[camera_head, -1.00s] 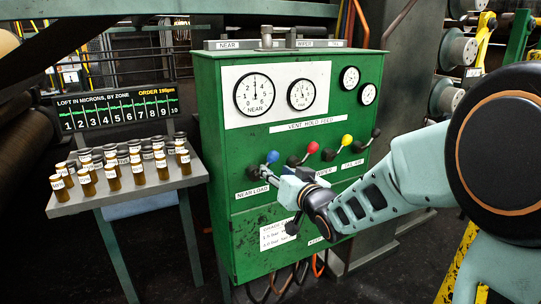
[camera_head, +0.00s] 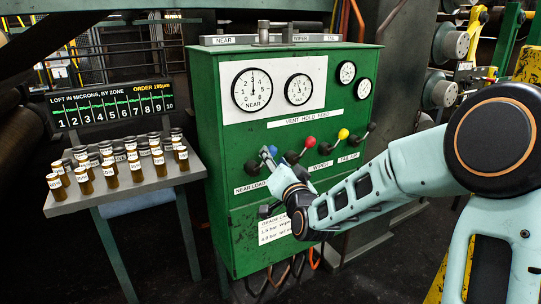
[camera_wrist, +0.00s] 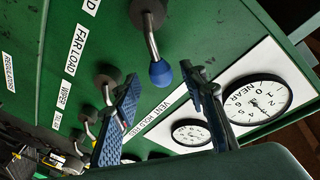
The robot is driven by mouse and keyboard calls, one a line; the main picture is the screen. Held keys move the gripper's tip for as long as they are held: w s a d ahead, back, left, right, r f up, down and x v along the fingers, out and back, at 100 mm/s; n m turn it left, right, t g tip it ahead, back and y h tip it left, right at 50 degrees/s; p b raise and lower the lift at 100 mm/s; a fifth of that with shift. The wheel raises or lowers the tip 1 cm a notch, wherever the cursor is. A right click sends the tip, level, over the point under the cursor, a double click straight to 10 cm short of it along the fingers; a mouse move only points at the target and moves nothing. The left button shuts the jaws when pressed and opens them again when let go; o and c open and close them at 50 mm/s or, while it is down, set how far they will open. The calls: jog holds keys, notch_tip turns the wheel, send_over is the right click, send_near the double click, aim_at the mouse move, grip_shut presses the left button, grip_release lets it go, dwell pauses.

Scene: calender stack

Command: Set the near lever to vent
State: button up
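The near lever has a blue knob (camera_head: 271,151) on a metal rod and a dark hub (camera_head: 252,167), above the "NEAR LOAD" label (camera_head: 251,187) on the green cabinet. The rod slants up and right from its hub. My gripper (camera_head: 270,162) is at this lever, partly hidden by its own body in the head view. In the wrist view my gripper (camera_wrist: 160,76) is open, with its blue-padded fingers apart. The blue knob (camera_wrist: 161,74) shows between the fingertips, with a visible gap on each side. Whether the knob lies level with the tips or just beyond is unclear.
To the right stand levers with a red knob (camera_head: 310,141), a yellow knob (camera_head: 343,133) and a black knob (camera_head: 371,127). The "VENT HOLD FEED" strip (camera_head: 306,120) and gauges are above. A side table (camera_head: 75,203) with several labelled vials stands left.

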jog(key=shift+x, duration=2.05)
grip_shut()
